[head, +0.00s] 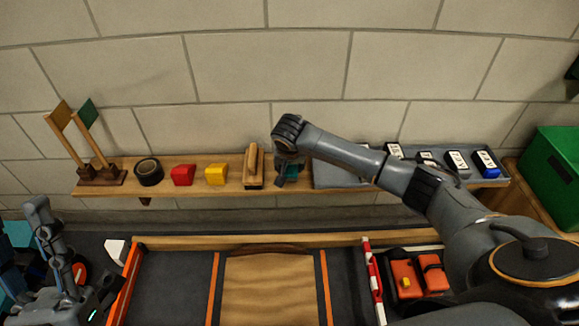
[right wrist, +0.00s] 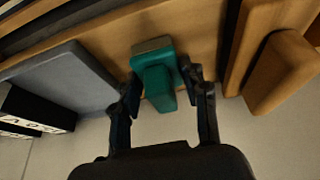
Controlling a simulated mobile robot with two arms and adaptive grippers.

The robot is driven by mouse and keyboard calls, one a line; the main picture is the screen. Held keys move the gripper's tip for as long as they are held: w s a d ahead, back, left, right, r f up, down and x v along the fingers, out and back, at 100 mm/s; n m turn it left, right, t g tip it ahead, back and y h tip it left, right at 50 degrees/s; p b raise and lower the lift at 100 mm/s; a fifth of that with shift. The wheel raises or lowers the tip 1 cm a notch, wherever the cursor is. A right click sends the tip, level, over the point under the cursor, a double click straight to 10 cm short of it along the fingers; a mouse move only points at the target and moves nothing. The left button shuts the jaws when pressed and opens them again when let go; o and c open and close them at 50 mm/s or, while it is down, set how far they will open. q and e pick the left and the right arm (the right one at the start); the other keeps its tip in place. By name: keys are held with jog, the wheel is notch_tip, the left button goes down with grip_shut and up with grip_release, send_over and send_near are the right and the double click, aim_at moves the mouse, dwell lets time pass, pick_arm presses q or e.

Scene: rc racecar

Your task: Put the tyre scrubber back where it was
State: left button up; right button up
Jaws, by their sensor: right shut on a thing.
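The tyre scrubber appears to be the teal block with a narrower teal grip (right wrist: 158,80). It also shows, mostly hidden, under my right gripper in the head view (head: 293,171). My right gripper (right wrist: 165,92) is shut on its grip, with one finger on each side. The scrubber is at the wooden shelf (head: 225,164), between a wooden brush (head: 253,166) and a grey tray (head: 325,176). I cannot tell whether its base touches the shelf. My left gripper (head: 40,213) is at the lower left, away from the shelf; its jaws are unclear.
The shelf also holds a yellow block (head: 216,175), a red block (head: 182,175), a dark roll (head: 149,171) and two flags in stands. Labelled dark blocks (head: 457,163) stand in the tray. A green box (head: 552,170) is at the right. The block wall rises close behind.

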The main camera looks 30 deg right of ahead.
jog(key=o, duration=1)
